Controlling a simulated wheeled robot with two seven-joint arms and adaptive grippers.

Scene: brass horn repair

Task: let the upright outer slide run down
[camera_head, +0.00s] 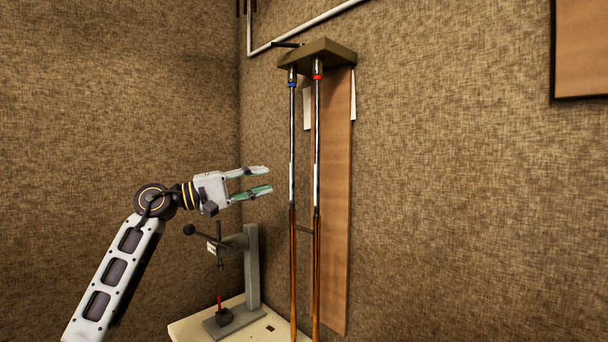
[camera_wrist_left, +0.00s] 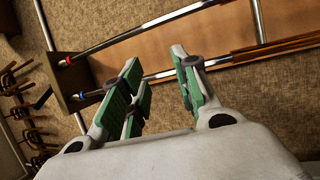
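The upright slide hangs from a dark wall bracket (camera_head: 325,52). Two chrome inner tubes (camera_head: 292,150) come down from it, one with a blue band and one with a red band. The brass-brown outer slide (camera_head: 316,270) covers their lower part, with a cross brace (camera_head: 305,229) near its top; its lower end is out of view. My left gripper (camera_head: 269,180) is open and empty, left of the blue-banded tube, at inner-tube height above the brace. In the left wrist view the blue-banded tube runs across beyond the open fingers (camera_wrist_left: 158,62). My right gripper is not in view.
A tan board (camera_head: 336,200) is on the wall behind the tubes. A grey lever press (camera_head: 251,270) stands on a pale bench (camera_head: 185,329) below my left gripper. A white pipe (camera_head: 300,27) runs along the wall above. The wall to the right is mostly bare.

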